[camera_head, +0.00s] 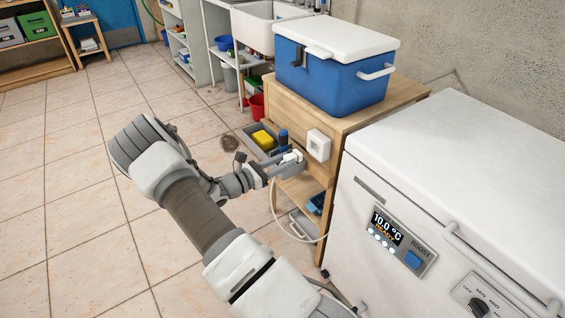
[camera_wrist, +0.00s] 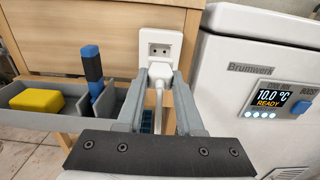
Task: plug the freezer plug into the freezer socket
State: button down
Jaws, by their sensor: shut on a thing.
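The freezer socket (camera_head: 318,144) is a white wall-type plate on the side of the wooden cabinet; in the wrist view its two-hole face (camera_wrist: 158,48) shows above my fingertips. My gripper (camera_head: 292,161) is shut on the white freezer plug (camera_head: 289,156), which also shows between the fingers in the wrist view (camera_wrist: 158,72). The plug overlaps the lower part of the socket plate in the wrist view, but the head view shows a gap between them. The white cord (camera_head: 275,205) hangs from the plug and loops towards the freezer (camera_head: 350,215).
A grey tray (camera_head: 254,141) on the cabinet side holds a yellow sponge (camera_head: 262,139) and a blue-handled tool (camera_head: 283,138), close to my gripper's left. A blue cooler (camera_head: 325,79) stands on the cabinet (camera_head: 405,92). The tiled floor at left is clear.

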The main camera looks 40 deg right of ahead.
aim_at(295, 156)
jog(key=shift+s+d, duration=0.15)
jog(key=shift+d, duration=0.95)
jog(key=shift+s+d, duration=0.1)
jog(key=shift+d, duration=1)
jog(key=shift+s+d+b, duration=0.15)
jog(key=shift+d+b, duration=0.15)
jog(key=shift+d, duration=1.15)
grip_release()
jog(key=shift+a, duration=0.1)
jog(key=shift+w+a+p, duration=0.15)
jog(key=shift+a+p, duration=0.1)
jog(key=shift+a, duration=0.95)
jog(key=shift+w+a+p, duration=0.1)
jog(key=shift+a+p, duration=0.15)
jog(key=shift+a, duration=0.95)
